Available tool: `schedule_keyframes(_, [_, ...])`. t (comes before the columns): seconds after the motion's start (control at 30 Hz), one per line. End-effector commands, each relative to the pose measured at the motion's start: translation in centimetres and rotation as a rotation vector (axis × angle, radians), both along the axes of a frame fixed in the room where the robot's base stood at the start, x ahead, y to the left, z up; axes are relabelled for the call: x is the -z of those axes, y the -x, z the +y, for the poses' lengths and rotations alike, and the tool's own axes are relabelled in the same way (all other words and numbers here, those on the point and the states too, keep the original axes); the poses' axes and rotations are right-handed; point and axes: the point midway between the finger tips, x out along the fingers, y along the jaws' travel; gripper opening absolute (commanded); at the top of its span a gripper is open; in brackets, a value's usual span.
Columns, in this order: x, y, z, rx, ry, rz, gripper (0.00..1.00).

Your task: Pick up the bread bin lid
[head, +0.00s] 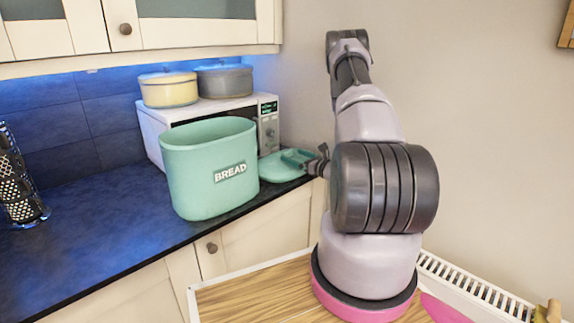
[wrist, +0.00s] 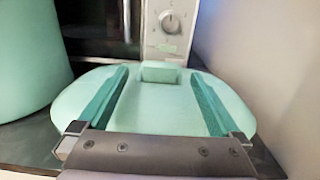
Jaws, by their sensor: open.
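The bread bin lid (head: 272,169) is a flat, pale green oval lying on the dark worktop, right of the bread bin. It fills the middle of the wrist view (wrist: 150,112), with a small raised block-like handle (wrist: 160,72) at its far side. My gripper (head: 298,158) reaches in over the lid from the right. In the wrist view my gripper (wrist: 159,76) is open, its two long teal fingers spread over the lid, their tips to either side of the handle. I cannot tell whether they touch the lid.
The open green bread bin (head: 210,175) stands close left of the lid. A white microwave (head: 268,122) is behind, with a cream pot (head: 168,92) and a grey pot (head: 225,82) on top. A wall is close on the right. The worktop (head: 90,235) is clear at front left.

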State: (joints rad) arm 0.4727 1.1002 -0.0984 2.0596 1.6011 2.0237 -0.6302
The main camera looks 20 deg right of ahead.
Motion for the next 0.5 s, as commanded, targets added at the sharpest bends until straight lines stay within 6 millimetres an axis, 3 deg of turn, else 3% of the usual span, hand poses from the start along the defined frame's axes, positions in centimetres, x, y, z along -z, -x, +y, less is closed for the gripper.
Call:
schedule_keyframes(0.2, [-0.1, -2.2, 0.8, -0.001, 0.001, 0.0, 1.0])
schedule_keyframes(0.43, [-0.1, -2.2, 0.7, 0.0, 0.001, 0.0, 1.0])
schedule_keyframes(0.5, [-0.1, -2.2, 0.7, 0.0, 0.0, 0.0, 0.73])
